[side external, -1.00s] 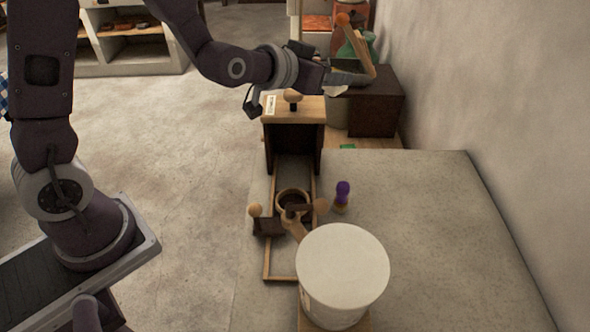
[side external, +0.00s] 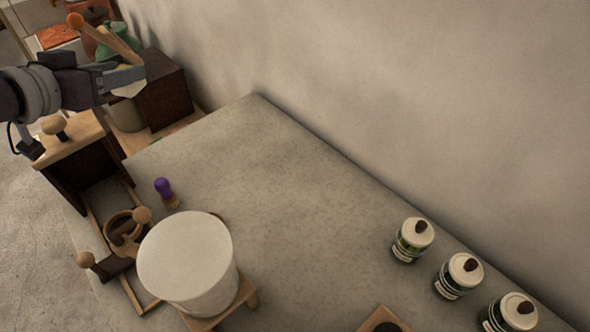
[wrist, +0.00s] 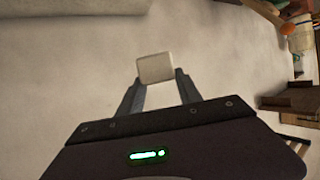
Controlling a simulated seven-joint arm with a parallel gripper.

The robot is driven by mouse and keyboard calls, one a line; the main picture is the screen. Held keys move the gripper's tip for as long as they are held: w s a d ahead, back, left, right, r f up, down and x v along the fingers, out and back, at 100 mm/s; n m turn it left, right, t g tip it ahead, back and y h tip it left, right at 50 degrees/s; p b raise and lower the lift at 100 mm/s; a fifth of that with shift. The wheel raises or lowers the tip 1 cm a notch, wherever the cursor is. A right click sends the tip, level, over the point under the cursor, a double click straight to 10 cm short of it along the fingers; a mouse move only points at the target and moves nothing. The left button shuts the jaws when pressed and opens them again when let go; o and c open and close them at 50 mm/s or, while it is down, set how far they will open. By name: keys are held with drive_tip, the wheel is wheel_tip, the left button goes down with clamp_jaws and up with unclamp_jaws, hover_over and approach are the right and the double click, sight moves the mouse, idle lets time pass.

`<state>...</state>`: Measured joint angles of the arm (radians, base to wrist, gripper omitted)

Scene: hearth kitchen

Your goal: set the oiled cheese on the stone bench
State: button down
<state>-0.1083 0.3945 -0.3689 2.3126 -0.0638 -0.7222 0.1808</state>
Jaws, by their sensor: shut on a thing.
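In the side view only a pale edge of the cheese (side external: 129,90) shows under the fingers. The cheese is held in the air, apart from the bench top.
A dark wooden box (side external: 165,92) and green jar (side external: 120,42) stand beyond the bench. A wooden frame (side external: 75,140), purple-topped object (side external: 165,190), large white drum (side external: 187,262) and several lidded jars (side external: 412,240) occupy the bench. Its middle is clear.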

drive_tip(key=s+d+f+m+g+h, duration=0.1)
drive_tip(key=d+f+m+h, duration=0.15)
drive_tip(key=d, duration=0.35)
drive_tip(key=s+d+f+m+g+h, duration=0.1)
drive_tip(key=d+f+m+h, duration=0.15)
drive_tip(key=d, duration=0.35)
wheel_tip(320, 180, up, 8)
drive_tip(key=m+g+h, duration=0.4)
drive_tip(key=m+g, duration=1.1)
drive_tip(key=g, duration=0.1)
hover_over(327, 280)
wheel_tip(327, 280, down, 30)
drive_tip(key=c, duration=0.8)
unclamp_jaws()
